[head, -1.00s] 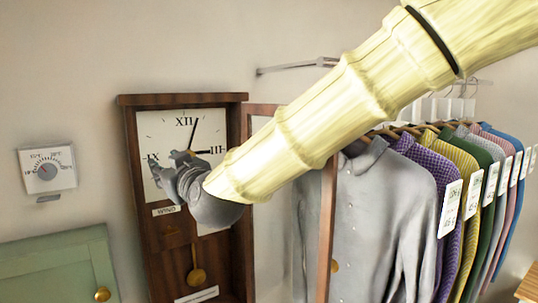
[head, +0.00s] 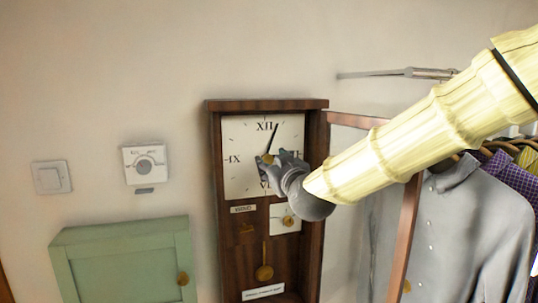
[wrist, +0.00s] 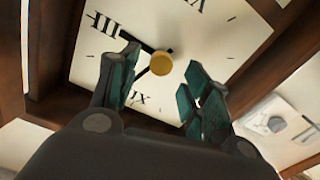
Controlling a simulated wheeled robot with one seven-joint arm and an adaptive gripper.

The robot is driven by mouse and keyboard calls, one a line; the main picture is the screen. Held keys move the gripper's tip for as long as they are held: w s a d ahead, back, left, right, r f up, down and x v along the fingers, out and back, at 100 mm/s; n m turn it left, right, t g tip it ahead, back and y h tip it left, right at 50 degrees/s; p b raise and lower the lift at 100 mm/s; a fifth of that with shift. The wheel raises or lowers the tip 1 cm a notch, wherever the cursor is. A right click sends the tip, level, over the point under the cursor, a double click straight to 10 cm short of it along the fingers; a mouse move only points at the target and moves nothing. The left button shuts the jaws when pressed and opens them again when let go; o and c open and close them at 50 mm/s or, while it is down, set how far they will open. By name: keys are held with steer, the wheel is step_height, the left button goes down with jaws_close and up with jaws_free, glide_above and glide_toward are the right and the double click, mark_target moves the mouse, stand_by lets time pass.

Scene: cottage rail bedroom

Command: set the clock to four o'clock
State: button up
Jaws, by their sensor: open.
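The wall clock (head: 233,185) has a dark wooden case and a square white face, with its glazed door (head: 408,235) swung open to the right. One black hand (head: 272,137) points just past XII. In the upside-down wrist view, another black hand (wrist: 118,32) points at III, and part of the hand near XII shows below the hub. A brass knob (wrist: 161,65) sits at the face's centre. My gripper (wrist: 160,82) is open at the face, with its fingers on either side of the knob; contact cannot be told. My gripper (head: 268,162) hides the face's lower right in the head view.
Shirts (head: 455,230) hang on a rail (head: 400,73) to the right, behind the open door. A thermostat (head: 145,164), a light switch (head: 52,177) and a green cabinet (head: 125,262) are to the left. The wall above the clock is clear.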

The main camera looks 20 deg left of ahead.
mark_target(268, 161)
steer(key=shift+p+x, duration=0.65)
steer(key=shift+x, duration=1)
steer(key=c, duration=1.1)
steer(key=shift+o, duration=0.2)
steer(key=shift+a, duration=0.15)
steer(key=shift+f, duration=0.1)
steer(key=shift+f+b, duration=0.1)
steer(key=shift+b, duration=0.35)
